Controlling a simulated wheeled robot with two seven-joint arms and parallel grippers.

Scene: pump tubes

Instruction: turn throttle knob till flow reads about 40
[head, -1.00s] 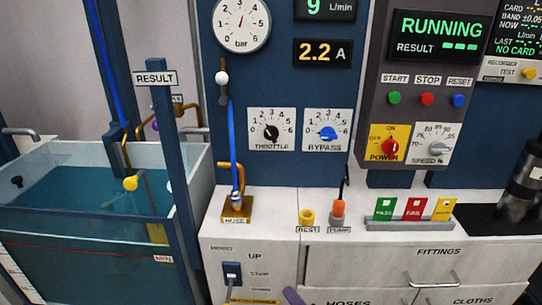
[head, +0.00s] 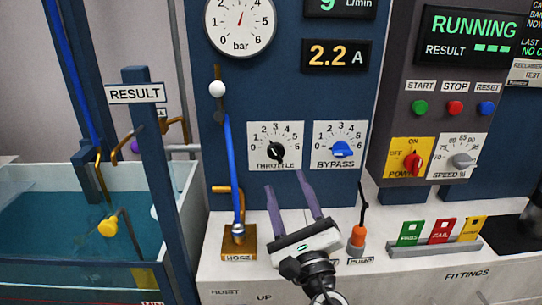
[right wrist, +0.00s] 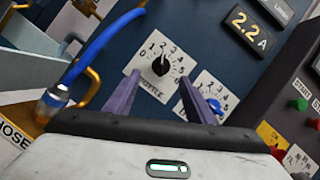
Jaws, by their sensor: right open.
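The black throttle knob (head: 277,150) sits on its white 0–6 dial plate on the blue panel. It also shows in the right wrist view (right wrist: 160,66), between and beyond my fingers. The flow readout (head: 326,4) is cut off at the top of the head view; it shows a green 9 L/min. My right gripper (head: 289,192) is open and empty below the throttle plate, fingers pointing up at it. In the right wrist view, its two purple fingers (right wrist: 153,98) spread on either side of the knob, apart from it. My left gripper is not in view.
The blue bypass knob (head: 342,149) is just right of the throttle. A blue hose (head: 235,170) rises from a brass fitting at left. The amber display (head: 336,56) reads 2.2 A. A water tank (head: 60,225) stands at left, coloured cards (head: 441,231) at right.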

